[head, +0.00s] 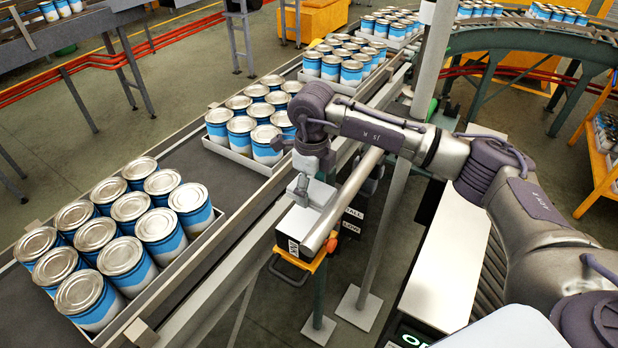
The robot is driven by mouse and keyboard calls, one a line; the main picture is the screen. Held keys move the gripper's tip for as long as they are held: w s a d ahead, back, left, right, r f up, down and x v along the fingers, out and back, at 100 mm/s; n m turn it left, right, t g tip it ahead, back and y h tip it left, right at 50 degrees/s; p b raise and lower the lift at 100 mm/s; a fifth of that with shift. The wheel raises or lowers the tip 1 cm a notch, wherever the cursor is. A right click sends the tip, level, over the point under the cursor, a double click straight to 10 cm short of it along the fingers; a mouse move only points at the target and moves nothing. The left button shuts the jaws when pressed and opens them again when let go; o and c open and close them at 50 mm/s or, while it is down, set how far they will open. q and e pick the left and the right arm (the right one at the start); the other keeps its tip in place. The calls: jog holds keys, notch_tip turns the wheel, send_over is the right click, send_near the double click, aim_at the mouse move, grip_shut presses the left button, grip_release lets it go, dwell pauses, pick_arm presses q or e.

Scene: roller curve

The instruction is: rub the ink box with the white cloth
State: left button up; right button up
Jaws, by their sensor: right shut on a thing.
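The ink box (297,227) has a pale top and a dark end with a white "INK" label. It sits beside the conveyor rail on a yellow-orange holder (290,268). My right gripper (302,190) points down over the box's far part and is shut on a flat white piece, which looks like the white cloth (321,194). The cloth is at the box's top; I cannot tell whether it touches. The fingertips are small and partly merge with the cloth. My left gripper is not in view.
A conveyor (185,150) carries trays of blue and white cans (121,256) on the left of the box. A grey post (385,225) stands close on the right. A white surface (447,262) lies below my right arm. Signs (352,221) hang behind the box.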

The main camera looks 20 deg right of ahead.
jog(key=shift+w+d+r, duration=0.15)
jog(key=shift+d+r, duration=0.05)
jog(key=shift+r, duration=0.65)
jog(key=shift+r+p, duration=0.25)
jog(key=shift+p, duration=0.1)
jog(key=shift+a+r, duration=0.15)
jog(key=shift+a, duration=0.05)
jog(key=shift+d, duration=0.1)
